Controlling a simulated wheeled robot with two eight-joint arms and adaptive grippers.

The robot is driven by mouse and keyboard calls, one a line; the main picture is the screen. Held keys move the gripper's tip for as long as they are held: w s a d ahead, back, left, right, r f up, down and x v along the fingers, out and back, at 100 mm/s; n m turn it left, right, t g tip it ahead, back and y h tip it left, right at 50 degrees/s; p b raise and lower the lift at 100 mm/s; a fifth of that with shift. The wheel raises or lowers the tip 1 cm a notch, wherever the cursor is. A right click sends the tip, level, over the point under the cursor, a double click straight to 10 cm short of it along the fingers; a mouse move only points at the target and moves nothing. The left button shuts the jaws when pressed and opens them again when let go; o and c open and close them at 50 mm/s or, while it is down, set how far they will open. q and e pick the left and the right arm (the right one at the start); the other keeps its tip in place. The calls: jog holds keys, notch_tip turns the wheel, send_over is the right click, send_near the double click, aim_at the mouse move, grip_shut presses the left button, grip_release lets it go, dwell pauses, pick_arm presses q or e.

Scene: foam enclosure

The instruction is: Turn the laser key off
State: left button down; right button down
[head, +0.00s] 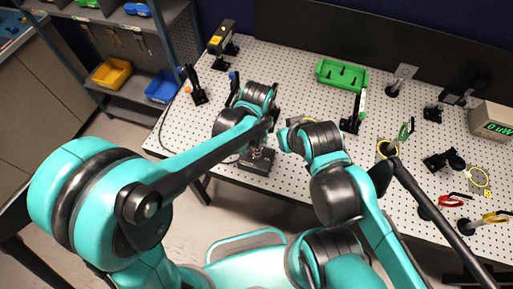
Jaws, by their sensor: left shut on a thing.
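A dark box (257,160), which looks like the laser's key box, sits at the front edge of the perforated table. My left gripper (272,120) is over the table just behind this box, partly hidden by my own arm. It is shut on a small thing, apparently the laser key. The key itself is hidden, so its turn position cannot be seen. My right arm reaches in from the lower right, its end (284,138) close to the left gripper. The right fingers are too hidden to judge.
The white perforated table (300,82) carries several black optic mounts. A green tray (342,75) stands at the back, a dark laser-like unit (221,37) at back left, a display box (493,122) at right. Tools (452,201) lie front right. Shelves with yellow (112,74) and blue bins stand left.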

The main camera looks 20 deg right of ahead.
pick_arm(q)
jog(key=n, duration=0.6)
jog(key=shift+n+b, duration=0.3)
jog(key=shift+b, duration=0.05)
jog(key=n, duration=0.6)
dwell(0.4)
jog(key=c, duration=1.7)
grip_release()
notch_tip(320, 180, up, 12)
